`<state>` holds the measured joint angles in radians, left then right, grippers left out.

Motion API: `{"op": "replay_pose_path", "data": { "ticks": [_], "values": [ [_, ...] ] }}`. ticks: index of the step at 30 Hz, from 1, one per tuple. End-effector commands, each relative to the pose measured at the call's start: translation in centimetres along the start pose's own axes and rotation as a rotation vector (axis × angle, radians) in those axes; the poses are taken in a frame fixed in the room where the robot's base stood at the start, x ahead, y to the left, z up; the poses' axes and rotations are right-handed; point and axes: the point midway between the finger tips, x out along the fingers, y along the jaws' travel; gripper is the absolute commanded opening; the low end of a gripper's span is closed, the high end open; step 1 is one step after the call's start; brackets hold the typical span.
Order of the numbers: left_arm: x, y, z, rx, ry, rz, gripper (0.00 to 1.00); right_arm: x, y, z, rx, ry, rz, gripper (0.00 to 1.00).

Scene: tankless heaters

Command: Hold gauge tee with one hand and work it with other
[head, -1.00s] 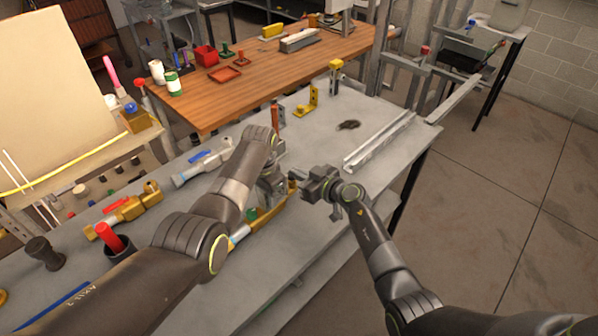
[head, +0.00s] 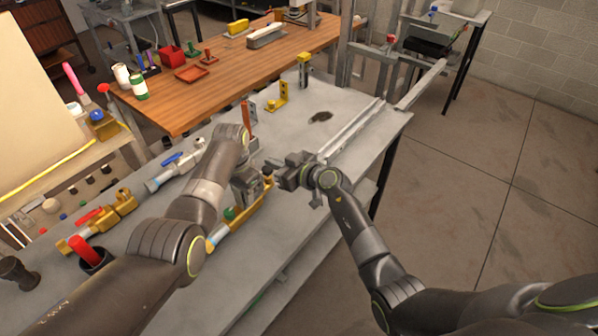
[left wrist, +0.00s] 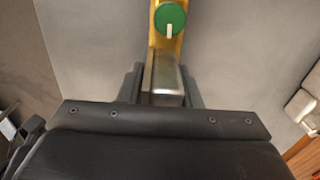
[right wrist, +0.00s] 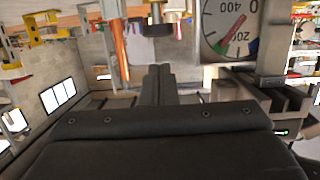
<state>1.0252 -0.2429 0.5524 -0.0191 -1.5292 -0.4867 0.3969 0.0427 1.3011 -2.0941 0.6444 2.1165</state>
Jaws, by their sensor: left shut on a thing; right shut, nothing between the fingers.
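The gauge tee (head: 242,217) is a long yellow-brass piece with a green knob. My left gripper (head: 247,190) is shut on its metal bar, which shows between the fingers in the left wrist view (left wrist: 165,80), with the green knob (left wrist: 170,19) beyond. My right gripper (head: 273,166) is shut and empty, close to the right of the left gripper. In the right wrist view, its closed fingers (right wrist: 158,85) point past a round white gauge dial (right wrist: 232,28). I cannot tell whether they touch the tee. The left gripper hides part of the tee.
The grey bench (head: 290,120) is mostly bare toward its far end. A yellow bracket (head: 280,98) and a metal rail (head: 350,130) are there. Brass valves with a red handle (head: 105,215) and a blue-handled valve (head: 175,168) lie at left. A wooden table (head: 220,72) stands behind.

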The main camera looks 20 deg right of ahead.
Motion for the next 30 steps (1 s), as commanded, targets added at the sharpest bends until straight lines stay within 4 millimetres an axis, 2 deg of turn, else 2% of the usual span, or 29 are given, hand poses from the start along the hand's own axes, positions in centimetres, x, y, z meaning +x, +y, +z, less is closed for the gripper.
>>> {"op": "replay_pose_path", "data": {
  "ticks": [1, 9, 15, 21, 30],
  "values": [
    [0.0, 0.0, 0.0, 0.0, 0.001, -0.001, 0.0, -1.0, 0.1, 0.5, 0.0, -0.007, 0.003, 0.0],
    [0.0, 0.0, 0.0, 0.0, 0.001, -0.001, 0.0, -5.5, 0.1, 0.4, 0.0, -0.005, 0.003, 0.0],
    [0.0, 0.0, 0.0, 0.0, 0.001, -0.001, 0.0, -8.1, 0.1, 0.3, -0.001, -0.004, 0.002, 0.0],
    [0.0, 0.0, 0.0, 0.0, 0.001, -0.001, 0.0, -9.2, 0.0, 0.2, 0.001, -0.004, 0.001, 0.0],
    [0.0, -0.1, 0.0, 0.0, 0.001, -0.001, 0.0, -9.3, 0.0, 0.2, 0.001, -0.003, 0.001, 0.0]
  ]
}}
